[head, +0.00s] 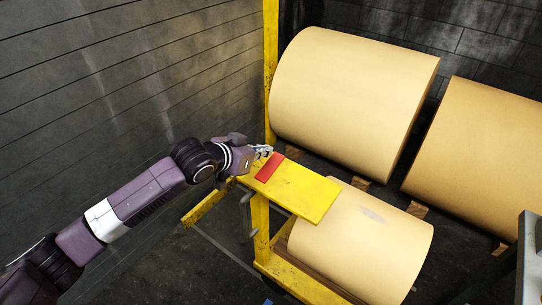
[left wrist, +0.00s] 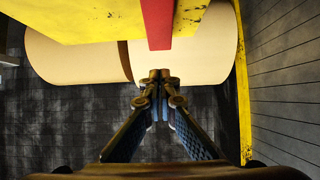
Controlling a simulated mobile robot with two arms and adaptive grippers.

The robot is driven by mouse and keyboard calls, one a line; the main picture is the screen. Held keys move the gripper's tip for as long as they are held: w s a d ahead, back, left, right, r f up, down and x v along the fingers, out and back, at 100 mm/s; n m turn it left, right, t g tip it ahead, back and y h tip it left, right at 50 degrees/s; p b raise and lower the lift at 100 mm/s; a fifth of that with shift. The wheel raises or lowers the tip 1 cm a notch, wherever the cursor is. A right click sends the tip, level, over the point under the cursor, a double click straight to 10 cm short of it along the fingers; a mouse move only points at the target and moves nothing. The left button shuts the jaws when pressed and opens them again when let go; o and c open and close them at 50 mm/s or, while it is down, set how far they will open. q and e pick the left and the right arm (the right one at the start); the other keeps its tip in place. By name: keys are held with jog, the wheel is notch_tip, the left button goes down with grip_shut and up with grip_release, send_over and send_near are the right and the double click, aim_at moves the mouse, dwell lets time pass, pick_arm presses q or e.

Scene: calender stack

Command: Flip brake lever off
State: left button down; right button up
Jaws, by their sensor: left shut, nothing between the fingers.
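My left gripper (head: 264,151) is shut and empty, at the far left corner of a flat yellow plate (head: 305,192). A red strip (head: 270,167) lies across the left end of this plate, close to the fingertips. In the left wrist view the shut fingertips (left wrist: 160,76) are just below the end of the red strip (left wrist: 157,25) in the picture; I cannot tell whether they touch. A grey bent handle (head: 246,214) hangs at the yellow post below the plate. I cannot tell for sure which part is the brake lever. My right gripper is not in view.
A large tan roll (head: 350,95) lies behind the plate, another (head: 485,155) at the right, and a third (head: 370,245) under the plate. A yellow upright post (head: 270,70) stands behind my gripper. A dark plank wall (head: 110,90) is at the left.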

aim_at(278, 156)
pick_arm(q)
jog(key=f, duration=0.1)
jog(key=w+d+f, duration=0.1)
jog(key=w+f+p, duration=0.1)
jog(key=shift+w+d+f, duration=0.15)
jog(key=shift+d+f, duration=0.2)
jog(key=shift+w+f, duration=0.1)
jog(key=shift+f, duration=0.65)
jog(key=shift+d, duration=0.1)
jog(key=shift+r+p, duration=0.2)
jog(key=shift+p, duration=0.25)
jog(key=shift+w+f+g+y+p, duration=0.1)
jog(key=shift+f+g+y+p, duration=0.05)
jog(key=shift+g+y+p, duration=0.2)
jog(key=shift+w+d+g+p, duration=0.1)
jog(key=shift+d+g+p, duration=0.05)
jog(key=shift+g+p, duration=0.2)
jog(key=shift+w, duration=0.1)
jog(key=shift+w+d+f, duration=0.3)
jog(key=shift+w+d, duration=0.05)
jog(key=shift+w, duration=0.15)
dwell(0.6)
